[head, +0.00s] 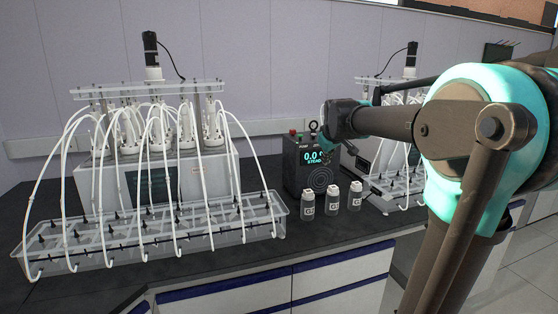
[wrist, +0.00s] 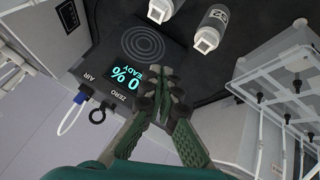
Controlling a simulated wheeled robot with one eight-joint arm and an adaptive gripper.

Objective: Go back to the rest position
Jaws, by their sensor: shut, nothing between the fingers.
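My gripper (wrist: 168,78) shows in the wrist view with its dark green fingers together and nothing between them. It hangs above the dark meter box (wrist: 130,62), beside its lit display. In the head view the box (head: 303,168) stands on the black bench between the two reactor sets, its display reading 0.0 and a word that looks like "STEADY". My arm reaches in from the right there, and its wrist hides part of the box's right side.
Three small bottles, left (head: 307,201), middle (head: 333,199) and right (head: 355,195), stand in front of the box. A reactor set with white tubes and a clear tray (head: 150,240) stands left. Another reactor set (head: 400,185) is partly behind my arm. Floor at right is clear.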

